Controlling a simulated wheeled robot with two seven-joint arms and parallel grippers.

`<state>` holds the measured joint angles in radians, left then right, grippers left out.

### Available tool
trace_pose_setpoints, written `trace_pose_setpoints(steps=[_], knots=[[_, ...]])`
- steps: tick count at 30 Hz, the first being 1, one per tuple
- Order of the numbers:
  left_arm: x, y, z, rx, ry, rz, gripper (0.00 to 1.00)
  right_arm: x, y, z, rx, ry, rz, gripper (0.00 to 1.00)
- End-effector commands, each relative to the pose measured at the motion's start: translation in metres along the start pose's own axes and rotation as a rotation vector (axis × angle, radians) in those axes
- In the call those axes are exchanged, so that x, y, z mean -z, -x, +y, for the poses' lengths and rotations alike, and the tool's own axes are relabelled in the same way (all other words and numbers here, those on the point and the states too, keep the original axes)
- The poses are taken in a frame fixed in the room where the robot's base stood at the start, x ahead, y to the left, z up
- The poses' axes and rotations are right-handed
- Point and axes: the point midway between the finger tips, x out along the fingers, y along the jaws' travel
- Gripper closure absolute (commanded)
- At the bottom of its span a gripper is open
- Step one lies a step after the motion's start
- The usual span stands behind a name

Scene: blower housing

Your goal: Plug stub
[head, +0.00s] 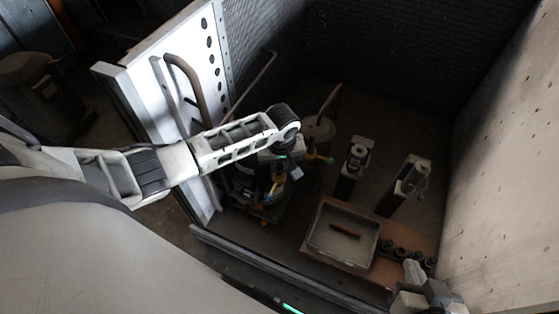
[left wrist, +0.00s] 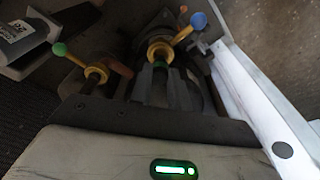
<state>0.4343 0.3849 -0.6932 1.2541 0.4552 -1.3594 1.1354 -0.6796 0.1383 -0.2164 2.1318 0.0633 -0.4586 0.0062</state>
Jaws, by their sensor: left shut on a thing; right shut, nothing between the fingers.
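My left gripper (head: 278,160) reaches in over a dark machine (head: 250,195) with coloured fittings. In the left wrist view its fingers (left wrist: 160,72) are shut on a small green piece (left wrist: 161,65), mostly hidden between them. Just beyond the fingertips is a yellow collar (left wrist: 158,51) with a blue-knobbed lever (left wrist: 190,29). I cannot tell whether the green piece touches the collar. A second yellow collar (left wrist: 97,74) with a green knob (left wrist: 59,48) is to the left. My right gripper (head: 413,272) is shut and empty at the lower right, partly cut off.
A grey tray (head: 318,250) with a brown bar (head: 344,230) in it lies on a brown board. Two upright devices (head: 357,160) (head: 408,185) stand behind it. Dark round sockets (head: 400,252) line the board's right. A white perforated panel (head: 205,60) rises left; a pale wall (head: 505,160) bounds the right.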

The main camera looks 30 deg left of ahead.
Motion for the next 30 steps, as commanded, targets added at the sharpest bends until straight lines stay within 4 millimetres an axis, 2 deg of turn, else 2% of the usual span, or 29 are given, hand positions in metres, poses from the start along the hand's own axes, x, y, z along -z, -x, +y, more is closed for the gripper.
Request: trace_pose_setpoints(steps=[30], knots=[[0.0001, -0.0009, 0.0002, 0.0, -0.001, 0.0, 1.0, 0.0018, 0.0031, 0.0005, -0.001, 0.003, -0.008, 1.0]])
